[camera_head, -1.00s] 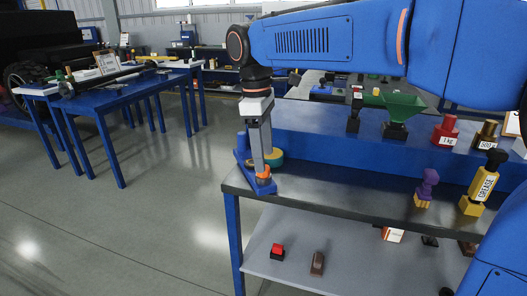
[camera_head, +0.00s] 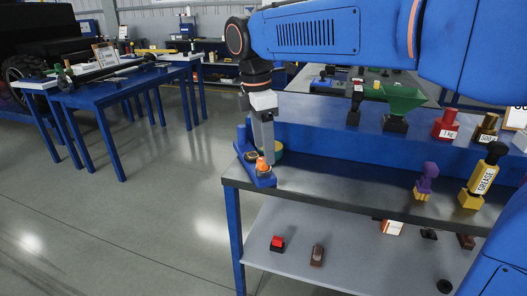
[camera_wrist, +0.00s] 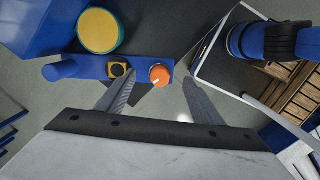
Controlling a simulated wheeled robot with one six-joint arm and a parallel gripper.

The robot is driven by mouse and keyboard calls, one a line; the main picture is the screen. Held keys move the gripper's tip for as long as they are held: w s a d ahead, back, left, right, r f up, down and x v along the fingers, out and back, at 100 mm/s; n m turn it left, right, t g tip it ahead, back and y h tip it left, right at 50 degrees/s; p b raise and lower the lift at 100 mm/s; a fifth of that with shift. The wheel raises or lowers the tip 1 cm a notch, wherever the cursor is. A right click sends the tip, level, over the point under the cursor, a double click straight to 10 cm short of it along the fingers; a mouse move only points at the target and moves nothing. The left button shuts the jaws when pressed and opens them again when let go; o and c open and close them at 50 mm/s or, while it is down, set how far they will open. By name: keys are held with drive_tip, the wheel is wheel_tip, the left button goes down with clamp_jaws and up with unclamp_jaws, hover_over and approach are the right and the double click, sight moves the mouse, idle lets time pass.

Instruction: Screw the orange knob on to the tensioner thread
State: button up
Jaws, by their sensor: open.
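The orange knob (camera_wrist: 160,75) sits at the right end of a blue base plate (camera_wrist: 88,67) in the wrist view. In the head view the knob (camera_head: 262,166) is at the front end of the blue base (camera_head: 266,181), on the bench's left corner. Whatever lies under the knob is hidden, so I cannot tell how it sits on the thread. My gripper (camera_wrist: 158,80) is open, with one finger to each side of the knob and visible gaps to both. In the head view my gripper (camera_head: 266,160) points down just behind the knob.
The grey bench top (camera_head: 330,185) is clear to the right, up to a purple-and-yellow item (camera_head: 426,182) and a grease bottle (camera_head: 483,178). A blue ledge (camera_head: 340,150) runs behind.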

drive_tip(key=shift+f, duration=0.1)
drive_tip(key=shift+f, duration=1.65)
clamp_jaws()
drive_tip(key=m, duration=0.4)
drive_tip(key=shift+m+g, duration=0.3)
drive_tip(key=shift+m, duration=0.1)
drive_tip(key=m, duration=0.3)
